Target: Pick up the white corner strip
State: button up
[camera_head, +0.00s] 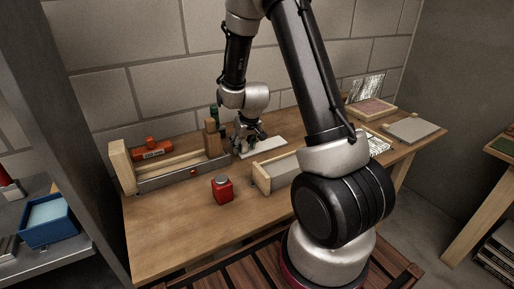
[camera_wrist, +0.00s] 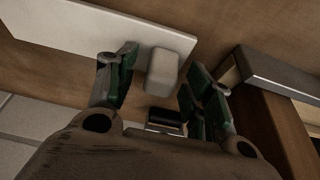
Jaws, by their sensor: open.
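A flat white strip (camera_head: 264,147) lies on the wooden table beside my gripper, near the back wall; I take it for the white corner strip. In the wrist view a long white piece (camera_wrist: 75,32) crosses the upper left, next to the left finger. A small pale grey-white block (camera_wrist: 166,73) shows between my two fingers in the wrist view; I cannot tell whether it is part of the strip. My gripper (camera_wrist: 160,85) is open and points down, low over the table; it also shows in the head view (camera_head: 246,146). The fingers hide part of the strip.
A wooden rack with a grey metal rail (camera_head: 185,177) stands left of my gripper, with a red-orange item (camera_head: 152,149) behind it. A wooden-ended box (camera_head: 277,175) is at the right. The front left tabletop (camera_head: 165,235) is clear.

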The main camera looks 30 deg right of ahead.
grip_shut()
dwell(0.3)
